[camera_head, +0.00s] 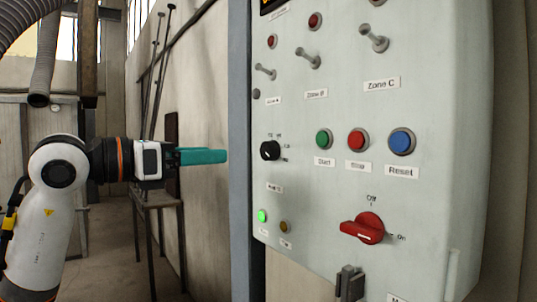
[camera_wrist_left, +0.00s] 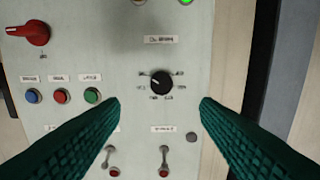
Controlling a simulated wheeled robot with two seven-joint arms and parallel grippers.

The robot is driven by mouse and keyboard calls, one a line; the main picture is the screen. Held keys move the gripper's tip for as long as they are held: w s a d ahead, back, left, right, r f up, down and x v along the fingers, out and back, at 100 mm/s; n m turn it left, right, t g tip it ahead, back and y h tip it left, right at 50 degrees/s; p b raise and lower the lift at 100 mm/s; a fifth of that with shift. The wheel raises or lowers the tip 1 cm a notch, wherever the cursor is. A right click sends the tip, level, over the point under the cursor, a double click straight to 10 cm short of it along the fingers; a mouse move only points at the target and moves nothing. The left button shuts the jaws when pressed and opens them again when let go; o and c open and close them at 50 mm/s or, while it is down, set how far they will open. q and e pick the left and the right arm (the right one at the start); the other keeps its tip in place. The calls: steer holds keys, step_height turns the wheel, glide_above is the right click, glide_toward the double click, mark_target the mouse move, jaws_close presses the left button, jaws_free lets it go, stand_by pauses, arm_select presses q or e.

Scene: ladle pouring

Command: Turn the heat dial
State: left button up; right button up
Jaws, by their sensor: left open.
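The heat dial is most likely the small black knob (camera_head: 270,151) on the left part of the pale control panel (camera_head: 330,190). The knob also shows in the left wrist view (camera_wrist_left: 161,82), between and beyond my two fingers, with small labels around it. My left gripper (camera_head: 225,156) has teal fingers and stands left of the panel, pointing at it. In the left wrist view my left gripper (camera_wrist_left: 160,103) is open and empty, its fingers apart on either side of the knob. It does not touch the knob. My right gripper is not in view.
The panel also bears a red rotary switch (camera_head: 365,229), a green button (camera_head: 324,140), a red button (camera_head: 357,140), a blue button (camera_head: 401,141) and several toggle switches (camera_head: 308,58). A lit green lamp (camera_head: 262,216) is at lower left. A metal stand (camera_head: 157,200) is behind my arm.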

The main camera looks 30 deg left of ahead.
arm_select(q)
steer(key=p, duration=0.3)
glide_toward(264, 152)
steer(key=w, duration=0.2)
steer(key=p+x, duration=0.1)
steer(key=x, duration=0.2)
steer(key=d+x, duration=0.1)
steer(key=x, duration=0.1)
steer(key=shift+w+d+r+p, duration=0.15)
steer(key=shift+p, duration=0.2)
steer(key=shift+w+d, duration=0.1)
steer(key=shift+w, duration=0.3)
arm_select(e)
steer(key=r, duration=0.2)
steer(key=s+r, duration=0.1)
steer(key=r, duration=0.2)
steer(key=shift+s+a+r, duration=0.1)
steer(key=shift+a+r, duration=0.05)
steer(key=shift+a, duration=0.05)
arm_select(q)
steer(key=c, duration=1)
